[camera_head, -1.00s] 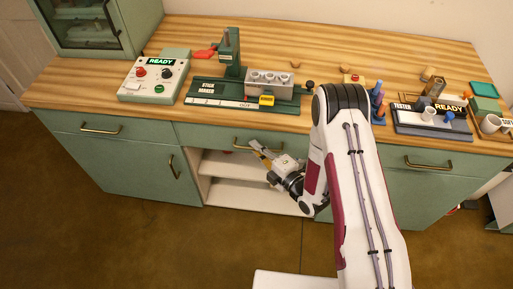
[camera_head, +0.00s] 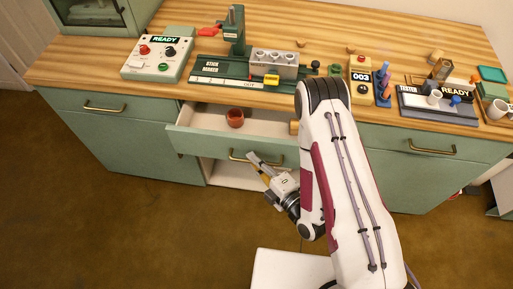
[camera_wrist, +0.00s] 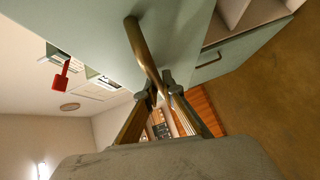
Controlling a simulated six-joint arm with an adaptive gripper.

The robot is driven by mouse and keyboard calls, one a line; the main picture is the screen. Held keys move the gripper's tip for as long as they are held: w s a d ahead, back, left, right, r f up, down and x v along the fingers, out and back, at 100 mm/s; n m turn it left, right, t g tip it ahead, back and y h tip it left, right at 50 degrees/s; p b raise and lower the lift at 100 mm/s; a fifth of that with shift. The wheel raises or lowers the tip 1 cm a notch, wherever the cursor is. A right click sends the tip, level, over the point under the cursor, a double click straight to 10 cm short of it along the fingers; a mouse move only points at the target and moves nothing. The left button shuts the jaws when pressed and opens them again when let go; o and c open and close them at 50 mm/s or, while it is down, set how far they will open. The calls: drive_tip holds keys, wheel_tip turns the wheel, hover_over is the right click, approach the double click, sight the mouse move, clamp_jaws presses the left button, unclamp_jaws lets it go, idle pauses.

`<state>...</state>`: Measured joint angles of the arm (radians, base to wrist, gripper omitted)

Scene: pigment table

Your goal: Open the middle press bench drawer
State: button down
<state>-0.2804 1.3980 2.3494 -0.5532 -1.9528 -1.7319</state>
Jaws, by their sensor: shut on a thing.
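The middle drawer (camera_head: 215,143) of the green press bench is pulled well out below the wooden top. Its pale inside shows a round red-brown pot (camera_head: 235,118) at the left and a small tan thing (camera_head: 294,127) at the right, partly hidden by my arm. The brass handle (camera_head: 240,158) is on the drawer's front. My gripper (camera_head: 257,162) is shut on the right part of the handle. In the wrist view the brass handle (camera_wrist: 143,50) runs down between my fingertips (camera_wrist: 158,90).
The left drawer (camera_head: 105,103) and right drawer (camera_head: 430,142) are shut. On the top stand a control box reading READY (camera_head: 157,60), the stick maker (camera_head: 235,75), a box reading 003 (camera_head: 361,80) and the tester (camera_head: 437,105). Open floor lies in front.

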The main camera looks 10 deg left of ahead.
drive_tip(key=shift+s, duration=0.95)
drive_tip(key=c, duration=2.4)
unclamp_jaws()
drive_tip(key=shift+c, duration=0.2)
drive_tip(key=shift+w, duration=0.2)
